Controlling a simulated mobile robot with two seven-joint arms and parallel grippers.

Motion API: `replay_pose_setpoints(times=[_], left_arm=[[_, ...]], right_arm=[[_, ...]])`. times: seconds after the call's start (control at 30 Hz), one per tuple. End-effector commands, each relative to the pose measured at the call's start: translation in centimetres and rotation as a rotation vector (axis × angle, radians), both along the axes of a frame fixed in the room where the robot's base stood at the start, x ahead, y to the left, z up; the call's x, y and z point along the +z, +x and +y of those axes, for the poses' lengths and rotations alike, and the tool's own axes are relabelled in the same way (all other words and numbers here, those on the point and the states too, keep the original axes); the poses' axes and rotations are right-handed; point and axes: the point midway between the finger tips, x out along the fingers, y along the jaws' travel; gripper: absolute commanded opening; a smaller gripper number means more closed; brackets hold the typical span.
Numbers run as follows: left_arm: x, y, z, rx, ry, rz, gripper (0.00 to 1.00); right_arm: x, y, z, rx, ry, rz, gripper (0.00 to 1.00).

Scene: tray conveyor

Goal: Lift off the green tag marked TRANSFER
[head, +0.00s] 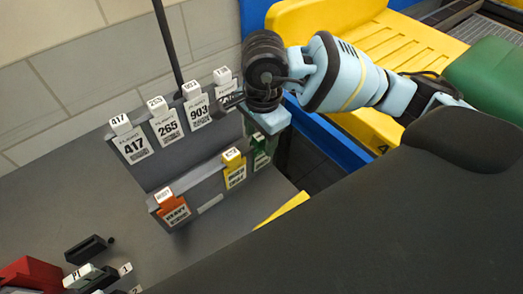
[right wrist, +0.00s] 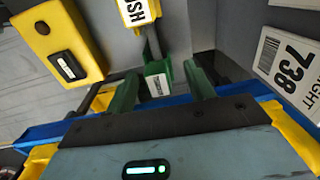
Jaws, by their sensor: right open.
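The green tag (head: 261,158) hangs at the right end of the low grey rack in the head view, partly behind my right gripper (head: 268,125). In the right wrist view its white top label (right wrist: 158,86) shows between my right gripper's two fingers, its print too small to read surely. The fingers are apart, one on each side of the tag, with a gap visible. I cannot tell how deep they reach around it. My left gripper is not in view.
A yellow tag (head: 234,172) and an orange tag (head: 173,209) hang on the same rack. White number cards, including 417 (head: 133,145), hang on the higher rack behind. A blue-edged conveyor with a yellow tray (head: 345,30) lies to the right.

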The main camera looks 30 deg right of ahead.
Motion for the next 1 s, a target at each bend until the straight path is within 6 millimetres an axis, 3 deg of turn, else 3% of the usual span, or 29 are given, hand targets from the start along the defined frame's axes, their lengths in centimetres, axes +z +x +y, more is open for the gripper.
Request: replay_pose_setpoints(times=[0.2,0.43,0.8,1.0], left_arm=[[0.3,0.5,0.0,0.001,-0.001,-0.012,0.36],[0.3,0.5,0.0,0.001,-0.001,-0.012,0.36],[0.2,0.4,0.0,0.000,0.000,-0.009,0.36],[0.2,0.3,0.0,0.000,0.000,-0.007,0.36]], right_arm=[[-2.0,0.1,0.0,-0.001,-0.001,-0.001,0.54],[-2.2,0.2,0.0,0.000,0.000,-0.002,0.54],[-2.1,0.2,0.0,0.000,0.000,-0.002,0.07],[-2.1,0.2,0.0,0.000,0.000,-0.003,0.05]])
